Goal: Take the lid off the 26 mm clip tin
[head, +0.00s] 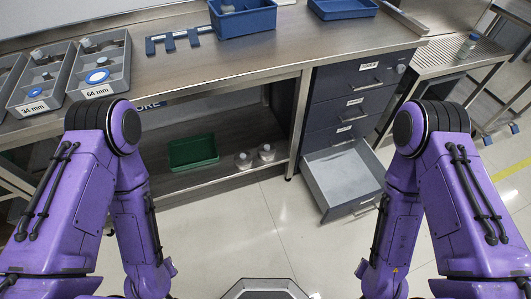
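I see no tin labelled 26 mm in the head view. A grey tray labelled 34 mm (33,107) and one labelled 64 mm (97,91) stand at the left of the bench. Each holds small grey round items and a blue-and-white round piece; one is in the 34 mm tray (35,92) and one in the 64 mm tray (97,77). A third grey tray (3,88) is cut off at the left edge. My two purple arms hang down at the sides, and both grippers are out of view.
Blue bins (243,22) and (343,9) stand on the steel bench (190,75). A lower drawer (340,175) is pulled open at the right. A green bin (193,153) and two small pale items (266,153) sit on the lower shelf. A bottle (467,45) stands on the right-hand bench.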

